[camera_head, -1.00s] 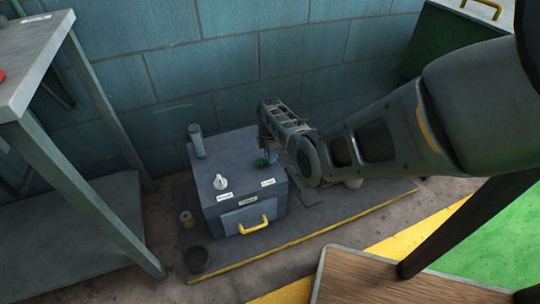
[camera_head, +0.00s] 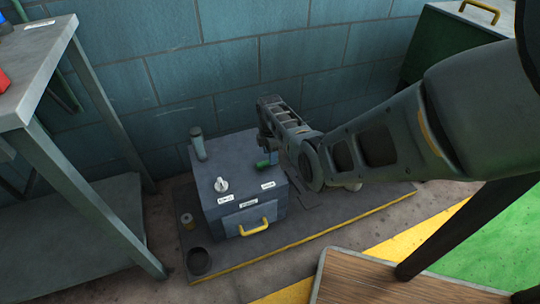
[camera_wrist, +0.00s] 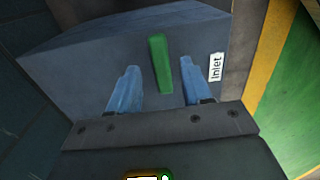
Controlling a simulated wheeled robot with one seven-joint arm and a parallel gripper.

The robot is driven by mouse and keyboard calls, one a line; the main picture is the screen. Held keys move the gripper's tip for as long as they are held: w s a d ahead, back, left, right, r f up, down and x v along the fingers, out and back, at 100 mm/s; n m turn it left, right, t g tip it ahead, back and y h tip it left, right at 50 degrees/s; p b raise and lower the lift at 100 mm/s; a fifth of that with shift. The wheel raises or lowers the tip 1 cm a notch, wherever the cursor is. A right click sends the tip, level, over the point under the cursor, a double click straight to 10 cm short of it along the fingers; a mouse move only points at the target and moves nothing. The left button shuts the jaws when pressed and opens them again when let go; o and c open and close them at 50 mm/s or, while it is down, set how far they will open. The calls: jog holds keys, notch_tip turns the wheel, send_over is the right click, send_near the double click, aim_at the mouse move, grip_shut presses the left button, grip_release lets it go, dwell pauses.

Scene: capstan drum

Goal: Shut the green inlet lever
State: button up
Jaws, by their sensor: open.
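The green inlet lever (camera_wrist: 160,63) is a short bar on top of a blue-grey box (camera_wrist: 85,55), beside a white "Inlet" label (camera_wrist: 215,67). My gripper (camera_wrist: 158,76) is open, with one blue finger on each side of the lever's near end in the wrist view. Clear gaps show between the fingers and the lever; contact is not visible. In the head view the green lever (camera_head: 263,164) shows at the box's right rear, just below my gripper (camera_head: 262,148), which partly hides that area.
The box (camera_head: 240,190) also carries a pale knob (camera_head: 221,185), an upright grey cylinder (camera_head: 198,143) and a yellow front handle (camera_head: 254,226). It stands on a dark yellow-edged base (camera_head: 320,232). A tiled wall (camera_head: 230,75) is close behind. A bench (camera_head: 30,70) stands left.

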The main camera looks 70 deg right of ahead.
notch_tip(320, 180, up, 5)
jog(key=shift+r+p, duration=0.1)
jog(key=shift+p, duration=0.75)
